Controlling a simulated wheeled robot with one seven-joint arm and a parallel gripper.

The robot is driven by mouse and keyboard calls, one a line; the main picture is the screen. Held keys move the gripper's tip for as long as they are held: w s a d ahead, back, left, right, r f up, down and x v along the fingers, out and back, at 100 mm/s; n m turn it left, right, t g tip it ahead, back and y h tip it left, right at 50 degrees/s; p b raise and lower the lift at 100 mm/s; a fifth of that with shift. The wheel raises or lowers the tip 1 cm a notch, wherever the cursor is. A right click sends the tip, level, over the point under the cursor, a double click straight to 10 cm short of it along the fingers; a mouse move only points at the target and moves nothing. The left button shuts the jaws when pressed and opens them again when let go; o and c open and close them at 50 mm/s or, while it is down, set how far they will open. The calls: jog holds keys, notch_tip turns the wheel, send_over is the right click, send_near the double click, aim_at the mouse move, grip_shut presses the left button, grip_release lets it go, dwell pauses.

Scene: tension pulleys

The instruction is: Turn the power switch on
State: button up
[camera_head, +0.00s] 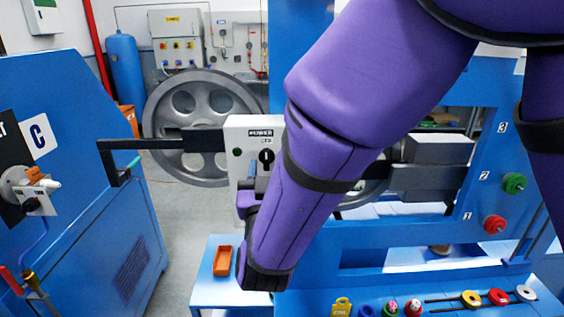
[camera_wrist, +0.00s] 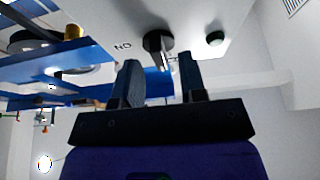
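The white power box (camera_head: 236,133) with a "POWER" label stands upright in the middle of the head view. Its black rotary switch (camera_head: 266,157) sits on the front face, with a dark green round lamp (camera_head: 237,152) to its left. In the wrist view the black switch (camera_wrist: 156,42) has a pale pointer or handle, with "ON" lettering upside down beside it and the lamp (camera_wrist: 215,38) at right. My gripper (camera_wrist: 160,62) is open and empty, its two fingers apart just short of the switch, which lies between their lines. Contact cannot be told. In the head view my arm partly hides the gripper, just below the switch.
A black bar (camera_head: 150,144) juts left from the box, before a large grey wheel (camera_head: 160,100). A blue machine frame (camera_head: 400,255) stands behind my arm. A blue cabinet (camera_head: 100,200) with a "C" sign is at left. An orange tray (camera_head: 222,261) lies below.

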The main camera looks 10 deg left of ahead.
jog(key=shift+w+a+r, duration=0.2)
jog(key=shift+w+r, duration=0.1)
jog(key=shift+w, duration=0.35)
jog(key=shift+c, duration=0.4)
grip_shut()
jog(key=shift+m, duration=0.4)
jog(key=shift+r+m+g+h, duration=0.1)
jog(key=shift+m+g+h, duration=0.9)
jog(key=shift+m, duration=2.55)
jog(key=shift+r+m+g+h, duration=0.1)
jog(key=shift+m+g+h, duration=0.25)
jog(key=shift+m+h, duration=2.25)
jog(key=shift+m+g+h, duration=0.3)
jog(key=shift+m+g, duration=0.35)
jog(key=shift+m, duration=3.9)
